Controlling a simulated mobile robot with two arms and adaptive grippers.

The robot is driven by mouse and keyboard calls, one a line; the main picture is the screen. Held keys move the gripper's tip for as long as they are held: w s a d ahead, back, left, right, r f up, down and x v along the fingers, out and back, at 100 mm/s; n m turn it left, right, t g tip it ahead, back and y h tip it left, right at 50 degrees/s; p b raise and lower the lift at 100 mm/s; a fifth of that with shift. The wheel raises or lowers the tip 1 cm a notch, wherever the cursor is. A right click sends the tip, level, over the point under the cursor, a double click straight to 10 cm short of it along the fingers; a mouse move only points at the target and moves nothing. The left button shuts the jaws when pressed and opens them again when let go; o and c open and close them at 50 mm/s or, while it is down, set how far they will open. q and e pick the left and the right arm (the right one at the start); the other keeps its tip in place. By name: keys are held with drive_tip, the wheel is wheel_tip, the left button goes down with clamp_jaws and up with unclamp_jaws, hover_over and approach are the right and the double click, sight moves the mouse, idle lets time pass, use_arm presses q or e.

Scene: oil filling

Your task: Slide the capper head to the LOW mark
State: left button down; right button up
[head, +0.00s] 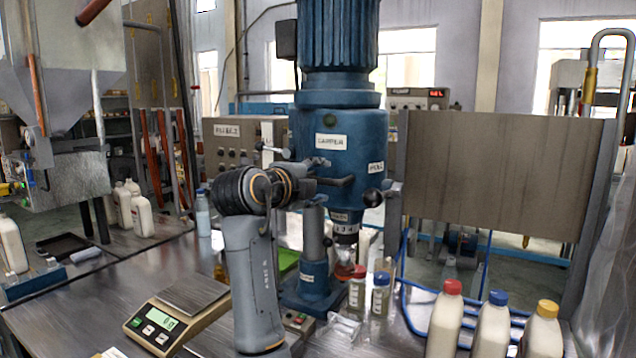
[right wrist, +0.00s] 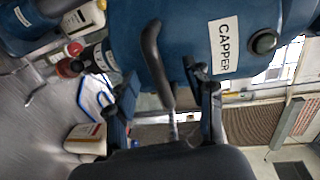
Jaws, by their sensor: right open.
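The blue capper head (head: 331,120) with a CAPPER label stands in the middle of the head view on a grey column (head: 314,235) above a blue base. It fills the top of the right wrist view (right wrist: 185,30). My right gripper (head: 322,173) is at the front of the head, its fingers open. In the right wrist view a black handle (right wrist: 153,62) lies between the open fingers; whether either finger touches it I cannot tell. A black knob (head: 373,198) sticks out at the right. I cannot make out the LOW mark. My left gripper is not in view.
A red-capped bottle (head: 357,287) and a blue-capped bottle (head: 381,295) stand beside the capper base. White bottles (head: 445,320) stand front right. A scale (head: 178,315) sits left of my arm. A brown panel (head: 500,175) stands at the right.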

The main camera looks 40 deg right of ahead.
drive_tip(key=v, duration=0.9)
drive_tip(key=shift+b, duration=0.45)
